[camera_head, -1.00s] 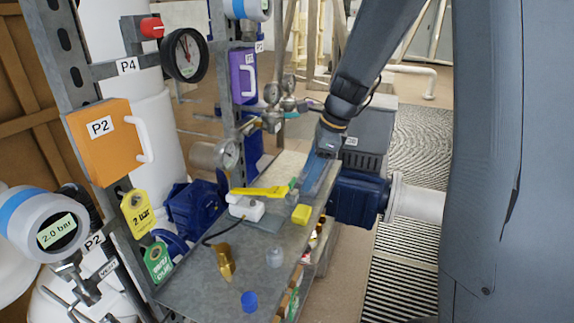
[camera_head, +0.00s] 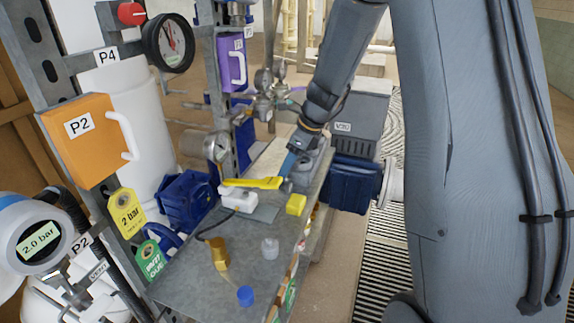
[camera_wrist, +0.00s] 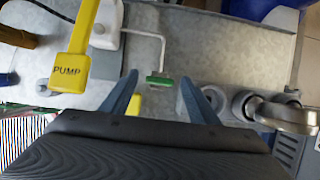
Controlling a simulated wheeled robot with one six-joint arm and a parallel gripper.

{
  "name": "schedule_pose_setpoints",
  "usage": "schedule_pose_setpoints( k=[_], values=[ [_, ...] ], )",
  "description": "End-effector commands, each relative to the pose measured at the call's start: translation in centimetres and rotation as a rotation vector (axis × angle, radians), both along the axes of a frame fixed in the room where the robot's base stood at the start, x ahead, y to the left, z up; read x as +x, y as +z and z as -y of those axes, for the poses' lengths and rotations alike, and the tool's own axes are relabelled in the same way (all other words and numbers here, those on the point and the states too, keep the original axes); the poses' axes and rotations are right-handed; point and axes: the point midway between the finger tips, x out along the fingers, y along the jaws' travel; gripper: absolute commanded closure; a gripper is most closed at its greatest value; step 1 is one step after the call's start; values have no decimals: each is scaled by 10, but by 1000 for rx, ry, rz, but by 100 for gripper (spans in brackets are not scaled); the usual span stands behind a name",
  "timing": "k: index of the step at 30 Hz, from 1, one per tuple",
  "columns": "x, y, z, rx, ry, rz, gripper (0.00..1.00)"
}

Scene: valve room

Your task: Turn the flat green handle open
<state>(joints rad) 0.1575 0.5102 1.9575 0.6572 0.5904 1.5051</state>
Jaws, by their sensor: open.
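The flat green handle (camera_wrist: 160,80) shows in the wrist view as a small green bar at the end of a bent white rod. It lies between and just ahead of my gripper's (camera_wrist: 160,84) two blue-grey fingers, which are apart with nothing held. I cannot tell if either finger touches it. In the head view my gripper (camera_head: 293,162) is low over the back of the metal bench; I cannot make out the green handle there.
A yellow lever marked PUMP (camera_wrist: 72,60) lies left of my fingers in the wrist view. Grey metal fittings (camera_wrist: 285,113) stand at the right. On the bench are a yellow block (camera_head: 296,204), brass fitting (camera_head: 220,254) and blue cap (camera_head: 245,296). An orange P2 box (camera_head: 85,140) hangs left.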

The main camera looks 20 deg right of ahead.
Motion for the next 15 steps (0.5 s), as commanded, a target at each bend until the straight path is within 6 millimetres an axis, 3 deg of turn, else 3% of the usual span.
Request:
schedule_pose_setpoints(
  k=[6,13,15],
  values=[
    [0,0,0,0,0,0,45],
    [0,0,0,0,0,0,82],
    [0,0,-3,0,1,0,86]
  ],
)
